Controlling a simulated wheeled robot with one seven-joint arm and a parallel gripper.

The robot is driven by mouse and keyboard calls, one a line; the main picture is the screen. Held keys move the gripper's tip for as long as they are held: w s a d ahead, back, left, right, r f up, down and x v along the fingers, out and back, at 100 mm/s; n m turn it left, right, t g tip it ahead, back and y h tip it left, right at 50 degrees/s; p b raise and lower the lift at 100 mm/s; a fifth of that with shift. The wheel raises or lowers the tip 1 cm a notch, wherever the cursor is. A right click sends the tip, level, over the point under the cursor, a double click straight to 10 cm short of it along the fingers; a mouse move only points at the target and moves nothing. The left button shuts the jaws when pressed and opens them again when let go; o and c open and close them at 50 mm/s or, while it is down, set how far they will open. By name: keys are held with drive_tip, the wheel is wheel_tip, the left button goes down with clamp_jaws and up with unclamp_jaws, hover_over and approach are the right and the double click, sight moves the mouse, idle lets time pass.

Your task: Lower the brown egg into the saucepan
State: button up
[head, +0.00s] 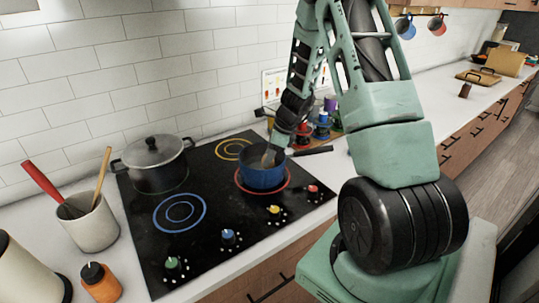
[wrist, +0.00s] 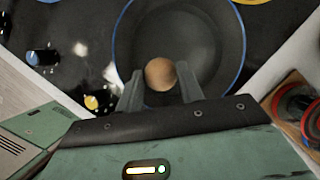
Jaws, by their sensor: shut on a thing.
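The saucepan (head: 262,179) is blue outside with a dark inside, and stands on the red-ringed burner in the head view. In the wrist view its dark interior (wrist: 215,45) with a blue rim fills the upper middle. My gripper (head: 268,156) points down at the pan's opening in the head view. In the wrist view my gripper (wrist: 160,85) is shut on the brown egg (wrist: 160,73), which shows between the fingertips against the pan's interior. I cannot tell how far the egg is above the pan floor. The egg is not distinguishable in the head view.
A lidded dark pot (head: 155,165) stands on the back left of the black cooktop (head: 205,245). Knobs line its front. A utensil crock (head: 90,225) and an orange bottle (head: 100,283) stand to the left. A rack of coloured containers (head: 322,128) is close behind the pan's right side.

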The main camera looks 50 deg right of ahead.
drive_tip(key=shift+f+b, duration=1.25)
drive_tip(key=shift+f, duration=0.3)
idle(0.5)
drive_tip(key=o, duration=0.7)
drive_tip(key=shift+r, duration=0.1)
drive_tip(key=b+v, duration=0.1)
drive_tip(key=v, duration=1.6)
drive_tip(key=shift+d+r, duration=0.1)
drive_tip(key=shift+r, duration=0.05)
